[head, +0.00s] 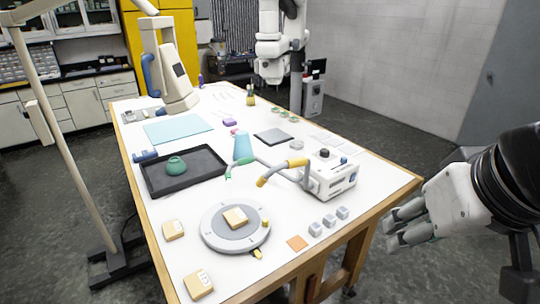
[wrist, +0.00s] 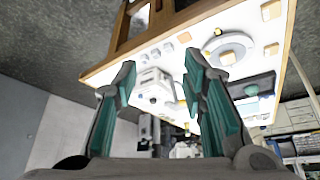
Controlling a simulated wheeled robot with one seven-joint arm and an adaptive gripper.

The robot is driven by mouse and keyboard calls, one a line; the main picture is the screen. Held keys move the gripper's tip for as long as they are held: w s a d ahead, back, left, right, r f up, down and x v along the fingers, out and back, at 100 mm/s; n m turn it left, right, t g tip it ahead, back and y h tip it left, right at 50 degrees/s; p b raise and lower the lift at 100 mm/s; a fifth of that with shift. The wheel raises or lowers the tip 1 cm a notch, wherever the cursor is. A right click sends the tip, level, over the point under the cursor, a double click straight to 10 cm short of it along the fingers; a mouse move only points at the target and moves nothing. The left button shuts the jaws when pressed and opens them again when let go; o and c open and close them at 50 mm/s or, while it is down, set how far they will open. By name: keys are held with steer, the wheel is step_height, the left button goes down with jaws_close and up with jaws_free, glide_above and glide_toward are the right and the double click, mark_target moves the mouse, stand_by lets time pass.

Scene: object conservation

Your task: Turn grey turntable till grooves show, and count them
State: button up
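The round grey turntable (head: 215,235) lies near the front end of the white-topped table. A tan block (head: 235,217) sits on its middle. No grooves can be made out on the block's visible faces at this size. A small yellow piece is at the turntable's right rim. The turntable also shows upside down in the wrist view (wrist: 212,53), with the block on it. My gripper (head: 393,229) is off the table's right edge, well apart from the turntable. In the wrist view its two green-padded fingers (wrist: 157,85) stand wide apart with nothing between them.
Two tan blocks (head: 173,230) (head: 198,285) lie left of the turntable. Several grey cubes (head: 329,220) and an orange square (head: 297,243) lie to its right. A white box (head: 335,178) with curved arms stands behind. A black tray (head: 160,184) holds a green pot (head: 176,166).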

steer(key=w+a+f+n+g+h+b, duration=0.2)
steer(key=w+a+f+n+g+b, duration=0.15)
steer(key=w+f+n+b, duration=0.75)
steer(key=n+t+h+b, duration=0.4)
steer(key=n+h+b, duration=0.3)
steer(key=n+b, duration=0.3)
glide_toward(264, 221)
steer(key=shift+n, duration=0.6)
steer(key=d, duration=0.1)
steer(key=s+d, duration=0.1)
steer(key=s+d+p, duration=0.1)
steer(key=d, duration=0.1)
steer(key=shift+f, duration=0.2)
steer(key=a+n+t, duration=0.1)
steer(key=a, duration=0.1)
steer(key=a+n+t+b, duration=0.1)
steer(key=a, duration=0.1)
steer(key=s+a+n+t+h, duration=0.1)
steer(key=a+n, duration=0.1)
steer(key=shift+s+f+b, duration=0.1)
steer(key=shift+f+b, duration=0.25)
steer(key=shift+b, duration=0.05)
steer(key=x, duration=1.3)
steer(key=shift+d+b, duration=0.15)
steer(key=shift+b, duration=0.2)
steer(key=shift+c, duration=0.5)
jaws_close()
